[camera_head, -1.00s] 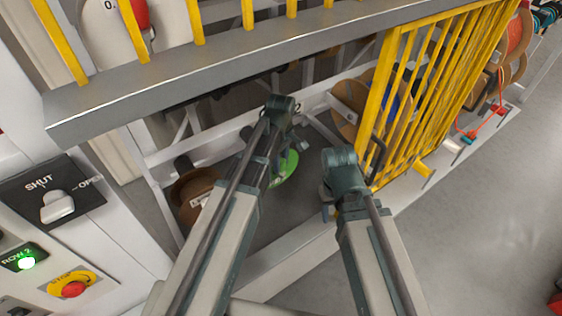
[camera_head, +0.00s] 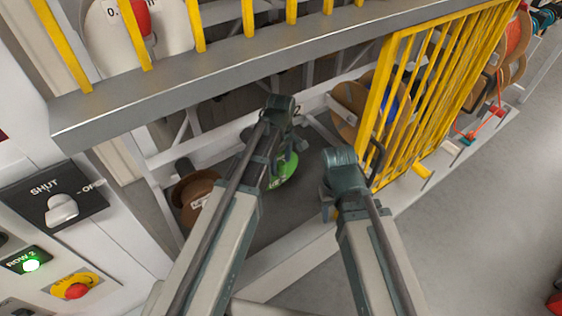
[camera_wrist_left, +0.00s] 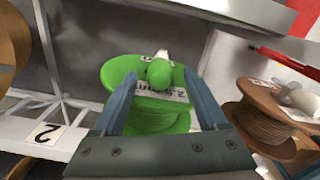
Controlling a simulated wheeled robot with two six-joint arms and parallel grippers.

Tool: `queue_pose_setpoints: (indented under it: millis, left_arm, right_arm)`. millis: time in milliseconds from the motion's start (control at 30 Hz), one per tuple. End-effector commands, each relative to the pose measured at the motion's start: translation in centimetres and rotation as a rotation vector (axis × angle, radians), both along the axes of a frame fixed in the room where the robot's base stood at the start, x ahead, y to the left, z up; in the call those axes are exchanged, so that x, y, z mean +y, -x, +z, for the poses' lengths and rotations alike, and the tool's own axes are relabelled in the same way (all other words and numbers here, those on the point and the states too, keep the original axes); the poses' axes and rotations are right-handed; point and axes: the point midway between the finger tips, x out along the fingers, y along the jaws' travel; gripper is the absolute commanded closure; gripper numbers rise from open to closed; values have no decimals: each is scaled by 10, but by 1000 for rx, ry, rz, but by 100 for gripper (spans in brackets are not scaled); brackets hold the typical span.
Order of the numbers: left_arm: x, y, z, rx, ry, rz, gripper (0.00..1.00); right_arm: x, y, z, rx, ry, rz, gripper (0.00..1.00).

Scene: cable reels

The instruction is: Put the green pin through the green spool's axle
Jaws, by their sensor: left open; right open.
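The green spool (camera_head: 287,168) is low inside the rack, partly hidden behind my left arm. In the left wrist view the green spool (camera_wrist_left: 118,75) stands ahead with a white label on it. A green round-ended piece (camera_wrist_left: 159,72), which looks like the green pin's head, shows in front of the spool. I cannot tell whether its shaft is in the axle. My left gripper (camera_wrist_left: 163,95) is open, its fingers to either side of that green piece. My left gripper (camera_head: 270,175) is mostly hidden in the head view. My right gripper (camera_head: 329,207) is open, right of the spool.
A brown spool (camera_head: 197,195) sits to the left; it shows at the right of the left wrist view (camera_wrist_left: 265,125). A grey beam (camera_head: 250,62) crosses above the arms. A yellow barred gate (camera_head: 430,90) stands to the right. A switch panel (camera_head: 58,197) is at the left.

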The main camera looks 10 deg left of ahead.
Motion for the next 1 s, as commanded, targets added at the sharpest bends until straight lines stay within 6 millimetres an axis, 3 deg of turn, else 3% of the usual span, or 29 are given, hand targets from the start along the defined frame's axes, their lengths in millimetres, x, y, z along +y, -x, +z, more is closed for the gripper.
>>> queue_pose_setpoints:
  millis: [700,1000]
  left_arm:
    - [0,0,108,0,0,0,25]
    - [0,0,128,0,1,0,25]
  right_arm:
    - [0,1,108,3,-1,-4,50]
    - [0,1,128,4,-1,-11,50]
